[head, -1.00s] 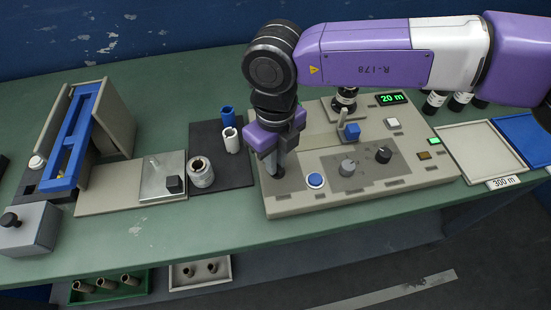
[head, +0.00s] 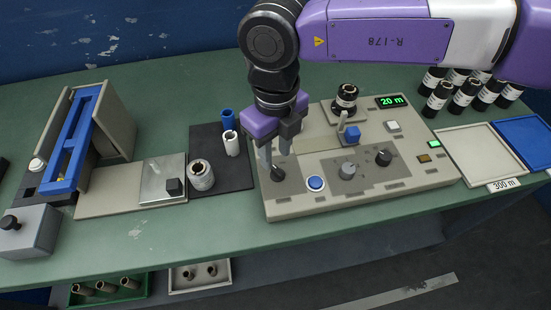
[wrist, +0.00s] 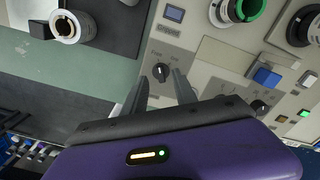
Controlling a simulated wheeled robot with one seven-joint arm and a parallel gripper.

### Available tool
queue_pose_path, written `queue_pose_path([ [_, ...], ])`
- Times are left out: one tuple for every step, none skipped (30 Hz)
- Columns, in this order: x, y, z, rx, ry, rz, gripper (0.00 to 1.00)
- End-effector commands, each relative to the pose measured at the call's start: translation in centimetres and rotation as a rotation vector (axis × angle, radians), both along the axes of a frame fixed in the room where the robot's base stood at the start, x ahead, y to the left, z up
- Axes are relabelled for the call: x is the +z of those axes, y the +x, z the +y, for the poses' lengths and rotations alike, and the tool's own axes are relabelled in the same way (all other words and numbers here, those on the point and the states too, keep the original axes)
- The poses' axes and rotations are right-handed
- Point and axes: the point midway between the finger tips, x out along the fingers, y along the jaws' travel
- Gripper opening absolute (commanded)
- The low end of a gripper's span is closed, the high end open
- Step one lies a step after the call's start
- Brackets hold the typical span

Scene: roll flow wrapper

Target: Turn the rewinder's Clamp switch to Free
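The Clamp switch is a black round knob (head: 277,173) at the front left corner of the beige rewinder panel (head: 330,207). In the wrist view the knob (wrist: 161,73) shows a pale pointer line, with small printed labels above it. My gripper (head: 275,160) points down just above the knob. Its two grey fingers are apart and empty, and in the wrist view their tips lie left and right of the knob, with gaps on both sides.
A blue block-topped lever (head: 351,135) and a roll on a spindle (head: 345,98) stand behind. A silver core (head: 201,175) stands left.

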Motion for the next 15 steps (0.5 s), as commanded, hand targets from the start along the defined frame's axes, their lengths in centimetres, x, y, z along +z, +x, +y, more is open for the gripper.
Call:
queue_pose_path([
  [0.9,0.1,0.0,0.0,-0.001,-0.003,0.34],
  [1.3,0.0,0.0,0.0,-0.001,-0.001,0.34],
  [1.9,0.0,0.0,0.0,-0.001,-0.001,0.34],
  [2.2,0.1,0.0,0.0,-0.001,-0.002,0.34],
  [2.6,0.1,0.0,0.0,-0.001,-0.002,0.34],
  [2.9,0.0,0.0,0.0,-0.001,-0.001,0.34],
  [3.1,0.0,0.0,0.0,-0.001,-0.001,0.34],
  [3.3,0.0,0.0,0.0,-0.001,-0.001,0.34],
  [3.4,0.0,0.0,0.0,-0.001,0.0,0.34],
  [3.5,0.0,0.0,0.0,-0.001,0.0,0.34],
  [3.6,0.0,0.0,0.0,-0.001,0.001,0.34],
  [3.6,0.0,0.0,0.0,-0.001,0.001,0.34],
  [3.6,0.0,0.0,0.0,-0.001,0.001,0.34],
  [3.6,0.0,0.0,0.0,-0.001,0.001,0.34],
  [3.6,0.0,0.0,0.0,-0.001,0.001,0.34],
])
